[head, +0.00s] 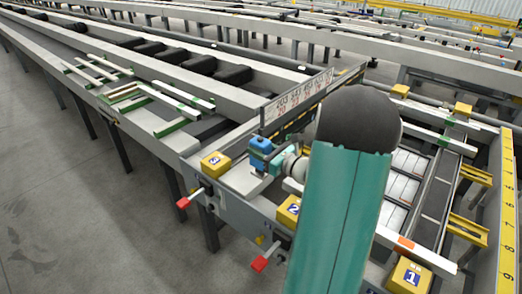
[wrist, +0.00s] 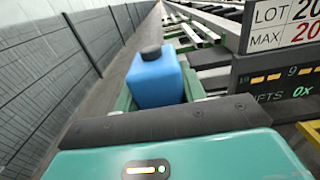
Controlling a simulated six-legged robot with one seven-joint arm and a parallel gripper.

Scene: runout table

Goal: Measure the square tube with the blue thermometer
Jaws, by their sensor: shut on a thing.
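The blue thermometer (head: 261,146) is a small blue block with a dark cap on top. It also shows close up in the wrist view (wrist: 156,80). My gripper (head: 268,164) is shut on it, with green fingers on both sides. It holds the thermometer near the yellow block marked 3, at the near end of the table; I cannot tell its height. Several pale square tubes with green parts lie in a group on the rails at left (head: 184,98). They show small beyond the thermometer in the wrist view (wrist: 197,27). I cannot tell which tube is meant.
Yellow blocks marked 3 (head: 215,165), 2 (head: 289,211) and 1 (head: 408,277) stand along the near edge, with red handles (head: 259,264) below. A sign board (head: 300,98) stands beside the thermometer. A yellow ruler (head: 507,215) runs along the right. My arm hides part of the table.

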